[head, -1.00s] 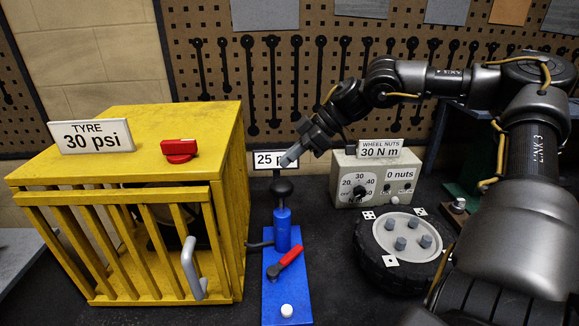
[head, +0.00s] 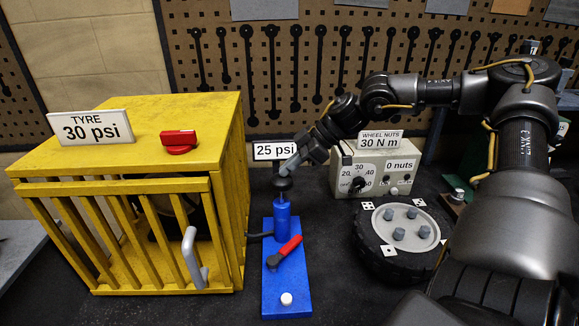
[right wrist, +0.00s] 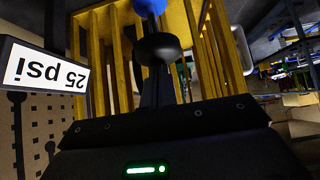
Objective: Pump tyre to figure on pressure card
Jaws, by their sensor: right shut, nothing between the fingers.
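The pressure card (head: 91,127) on top of the yellow cage (head: 215,115) reads TYRE 30 psi. A blue pump (head: 282,222) with a black knob (head: 281,184) stands right of the cage. A display behind it (head: 275,150) reads 25 psi; it also shows upside down in the right wrist view (right wrist: 45,75). My right gripper (head: 286,169) is shut with nothing between its fingers, its tips at the top of the knob. The knob shows just beyond the fingers in the right wrist view (right wrist: 158,47). A tyre inside the cage is mostly hidden by bars. My left gripper is not in view.
A red lever (head: 288,247) and a white button (head: 286,299) sit on the pump's blue base. A red switch (head: 178,140) is on the cage top. A wheel with nuts (head: 400,235) and a torque box (head: 372,172) stand at the right.

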